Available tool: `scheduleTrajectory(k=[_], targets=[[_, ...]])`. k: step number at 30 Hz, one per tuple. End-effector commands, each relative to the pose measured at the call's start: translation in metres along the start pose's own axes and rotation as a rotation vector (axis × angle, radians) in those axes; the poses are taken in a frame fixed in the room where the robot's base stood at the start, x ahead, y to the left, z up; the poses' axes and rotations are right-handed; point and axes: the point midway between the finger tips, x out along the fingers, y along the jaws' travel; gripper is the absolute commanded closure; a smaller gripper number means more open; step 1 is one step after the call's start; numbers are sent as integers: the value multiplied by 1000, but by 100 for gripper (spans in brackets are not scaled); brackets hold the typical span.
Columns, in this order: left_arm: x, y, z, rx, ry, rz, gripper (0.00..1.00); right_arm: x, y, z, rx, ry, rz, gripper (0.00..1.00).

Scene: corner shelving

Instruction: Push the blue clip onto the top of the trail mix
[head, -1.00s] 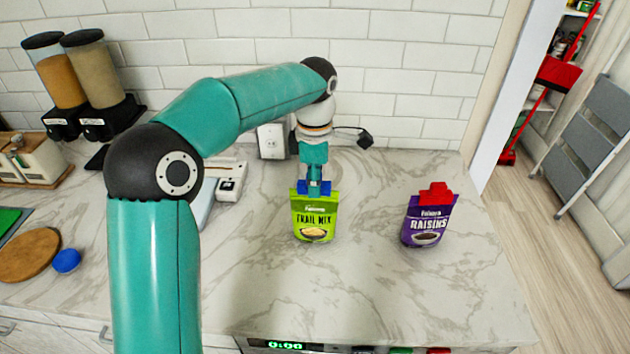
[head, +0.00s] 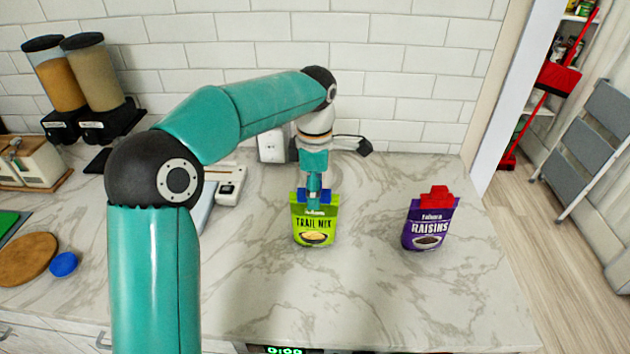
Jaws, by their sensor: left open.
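The trail mix (head: 314,232) is a green pouch standing upright on the marble counter, in the middle of the head view. The blue clip (head: 326,196) sits across the top edge of the pouch. My left gripper (head: 314,201) points down at the middle of the clip, with its fingertips at the clip and the pouch's top; it is open. The gripper hides the middle of the clip, and I cannot tell whether it touches it. My right gripper is not in view.
A purple raisins pouch (head: 428,228) with a red clip (head: 437,197) stands to the right. A white scale-like device (head: 229,187) lies behind my arm. A blue lid (head: 64,264) and a round wooden board (head: 28,259) lie at the left. The counter in front of the pouches is clear.

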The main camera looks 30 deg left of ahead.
Motion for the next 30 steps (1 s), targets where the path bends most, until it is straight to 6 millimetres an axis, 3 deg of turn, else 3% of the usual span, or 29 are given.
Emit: scheduleTrajectory(k=[5,18,30], targets=[[-14,1,1,1,-2,3,51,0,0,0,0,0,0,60],[-94,1,1,1,-2,2,51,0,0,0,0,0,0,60],[-118,0,1,1,0,0,51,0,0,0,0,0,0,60]])
